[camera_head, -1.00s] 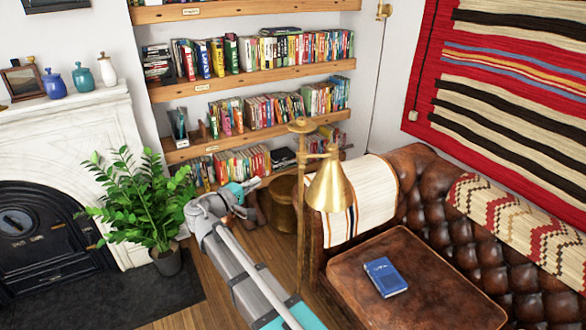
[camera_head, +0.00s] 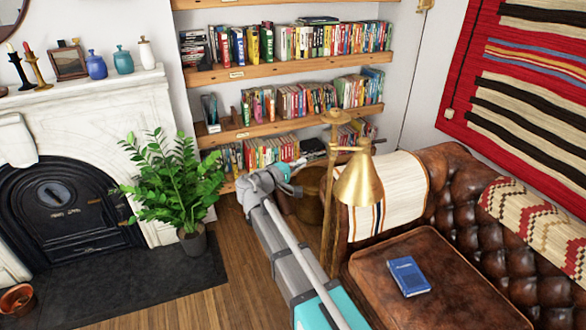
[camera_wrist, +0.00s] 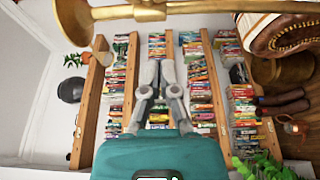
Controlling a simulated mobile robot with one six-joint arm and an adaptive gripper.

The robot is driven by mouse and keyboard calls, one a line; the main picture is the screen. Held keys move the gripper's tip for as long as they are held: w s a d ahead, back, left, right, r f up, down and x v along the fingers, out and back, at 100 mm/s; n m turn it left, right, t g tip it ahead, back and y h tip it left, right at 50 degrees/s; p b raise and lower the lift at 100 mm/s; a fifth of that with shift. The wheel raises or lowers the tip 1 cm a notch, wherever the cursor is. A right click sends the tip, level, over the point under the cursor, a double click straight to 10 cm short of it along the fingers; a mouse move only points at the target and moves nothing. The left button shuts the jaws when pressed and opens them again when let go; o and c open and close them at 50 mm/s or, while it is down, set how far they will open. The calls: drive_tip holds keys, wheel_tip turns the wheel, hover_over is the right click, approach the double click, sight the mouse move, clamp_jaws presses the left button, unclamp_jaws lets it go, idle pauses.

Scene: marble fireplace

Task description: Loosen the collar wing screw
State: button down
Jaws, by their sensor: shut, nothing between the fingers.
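A brass floor lamp with a cone shade (camera_head: 357,188) and a thin upright post stands left of the leather sofa. Part of its brass fittings (camera_wrist: 200,12) crosses the top of the wrist view. I cannot make out the collar wing screw in either view. My gripper (camera_head: 297,164) is left of the lamp post in the head view, in front of the bookshelves and apart from the post.
A leather sofa with a blue book (camera_head: 408,277) is right of the lamp. A potted plant (camera_head: 175,185) and a marble fireplace (camera_head: 90,115) are at left. Bookshelves (camera_head: 290,70) line the back wall. The wooden floor (camera_head: 235,265) between is clear.

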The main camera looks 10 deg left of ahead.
sight(333, 154)
drive_tip(key=w+d, duration=0.2)
drive_tip(key=d, duration=0.1)
drive_tip(key=w+d, duration=0.1)
drive_tip(key=d, duration=0.1)
drive_tip(key=shift+w+d, duration=0.2)
drive_tip(key=shift+d, duration=0.05)
drive_tip(key=shift+w+d, duration=0.1)
drive_tip(key=shift+d, duration=0.3)
drive_tip(key=shift+a+f+b, duration=0.15)
drive_tip(key=shift+b, duration=0.15)
